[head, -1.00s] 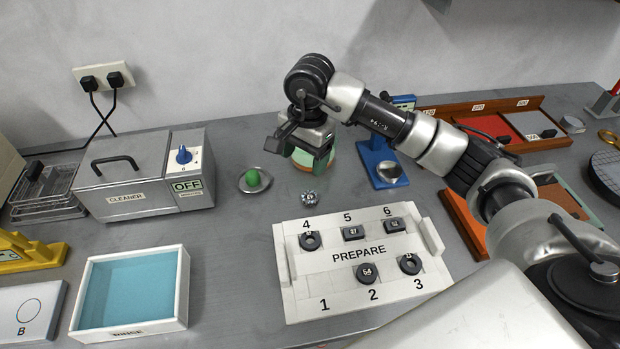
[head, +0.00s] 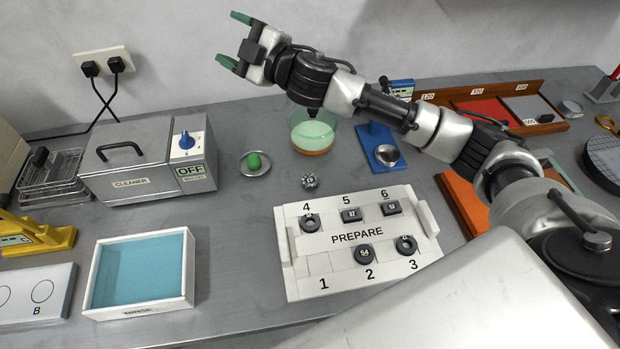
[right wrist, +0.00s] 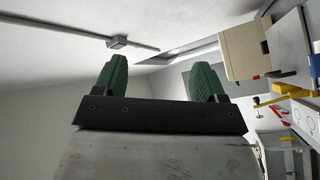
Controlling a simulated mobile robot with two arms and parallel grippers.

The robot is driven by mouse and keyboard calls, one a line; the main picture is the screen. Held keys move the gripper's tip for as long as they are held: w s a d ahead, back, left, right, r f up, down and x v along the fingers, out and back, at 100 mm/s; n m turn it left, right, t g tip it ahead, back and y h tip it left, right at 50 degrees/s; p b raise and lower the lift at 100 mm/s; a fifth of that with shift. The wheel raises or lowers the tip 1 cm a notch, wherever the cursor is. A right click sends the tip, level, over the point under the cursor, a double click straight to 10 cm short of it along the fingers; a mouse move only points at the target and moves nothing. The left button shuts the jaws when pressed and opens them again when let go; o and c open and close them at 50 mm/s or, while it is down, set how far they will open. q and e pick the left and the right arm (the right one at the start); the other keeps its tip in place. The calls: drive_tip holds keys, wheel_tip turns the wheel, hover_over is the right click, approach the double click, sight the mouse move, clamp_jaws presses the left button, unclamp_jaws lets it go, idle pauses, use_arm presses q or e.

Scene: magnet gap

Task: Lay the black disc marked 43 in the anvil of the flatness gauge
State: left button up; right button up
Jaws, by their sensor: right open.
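Black pieces sit in the white PREPARE tray (head: 312,284). A round black disc (head: 365,254) lies at slot 2; its small label is not clear enough to read as 43. Round ring-like pieces lie at slot 4 (head: 309,223) and slot 3 (head: 406,245). No gauge is labelled; a yellow device with a small display (head: 38,238) stands at the left edge, partly cut off. My right gripper (head: 235,40) is open and empty, high against the wall, pointing left, with green fingertips. The right wrist view shows nothing between its fingers (right wrist: 160,80). My left gripper is not in view.
The cleaner (head: 140,158), reading OFF, and a blue-filled white bin (head: 188,278) stand left. A green dish (head: 313,135), a saucer with a green lump (head: 255,172) and a blue stand with metal bowl (head: 380,135) are behind the tray. Slot 1 is empty.

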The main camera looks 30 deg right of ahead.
drive_tip(key=w+d+f+m+g+h, duration=0.15)
drive_tip(key=d+f+m+h, duration=0.35)
drive_tip(key=m, duration=0.5)
drive_tip(key=m+g+h+p, duration=0.2)
drive_tip(key=m+g+h, duration=0.4)
drive_tip(key=m+g, duration=0.7)
hover_over(310, 180)
drive_tip(key=shift+n+g, duration=0.3)
drive_tip(key=shift+g, duration=0.35)
drive_tip(key=f, duration=2)
drive_tip(key=shift+s+d, duration=0.15)
drive_tip(key=shift+s, duration=0.1)
drive_tip(key=f, duration=0.4)
drive_tip(key=shift+w+a+f+p, duration=0.1)
drive_tip(key=shift+a+p, duration=0.1)
drive_tip(key=shift+p, duration=0.15)
drive_tip(key=shift+f, duration=0.45)
drive_tip(key=c, duration=1.1)
drive_tip(key=shift+w+r, duration=0.1)
drive_tip(key=shift+r, duration=0.05)
